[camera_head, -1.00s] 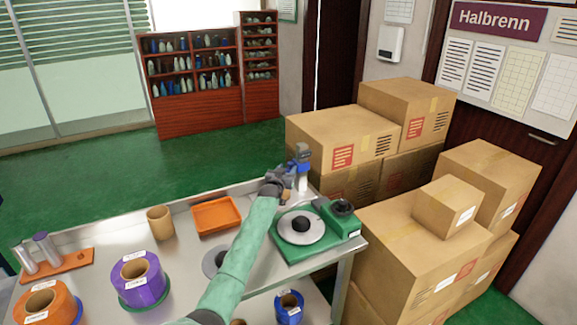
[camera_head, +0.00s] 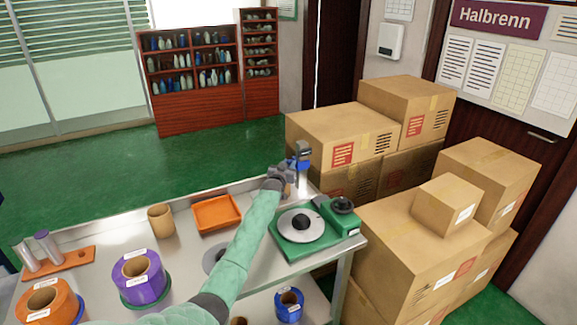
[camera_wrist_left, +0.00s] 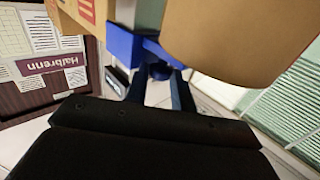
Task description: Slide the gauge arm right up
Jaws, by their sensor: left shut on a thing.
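The gauge (camera_head: 303,149) is an upright post with a dark head at the back right of the steel table. Its blue gauge arm (camera_head: 300,164) sits high on the post, just under the head. My left gripper (camera_head: 288,176) reaches it from the left, and its fingertips are hard to make out there. In the left wrist view, the gripper's dark fingers (camera_wrist_left: 160,92) are shut on a round dark-blue knob (camera_wrist_left: 160,70) of the blue gauge arm (camera_wrist_left: 124,44). My right gripper is not in view.
A green machine (camera_head: 275,250) with a grey disc stands right of my forearm. An orange tray (camera_head: 205,228), a tan cup (camera_head: 161,220) and a purple roll (camera_head: 152,288) are to the left. Cardboard boxes (camera_head: 335,140) stand close behind the gauge. A tan curved surface (camera_wrist_left: 240,35) fills the wrist view's top right.

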